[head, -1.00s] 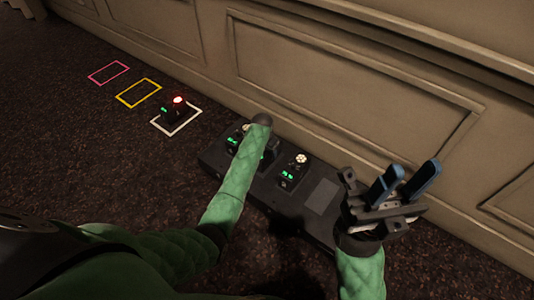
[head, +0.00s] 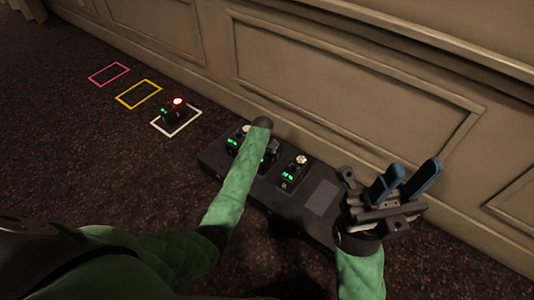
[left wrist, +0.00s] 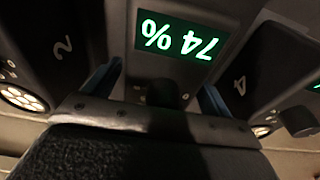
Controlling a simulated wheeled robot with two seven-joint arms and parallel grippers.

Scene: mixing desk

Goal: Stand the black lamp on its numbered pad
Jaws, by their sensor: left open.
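Several black lamps with green readouts and round white lights stand in a row on a long black base (head: 322,198). One lamp (head: 294,174) shows right of my left forearm, another (head: 236,142) left of it. My left gripper (left wrist: 158,92) is open, its blue fingers on either side of a middle lamp (left wrist: 172,38) reading 74 %. Lamps marked 2 (left wrist: 55,50) and 4 (left wrist: 250,65) flank it. In the head view my forearm mostly hides that gripper. My right gripper (head: 408,178) is open and empty above the base's right end. No pad numbers are readable.
Pink (head: 109,74), yellow (head: 138,93) and white (head: 186,128) outlines lie at the left. A black lamp with a red light (head: 174,110) stands at the white outline. A panelled wall (head: 350,85) runs behind. The dark surface in front of the outlines is clear.

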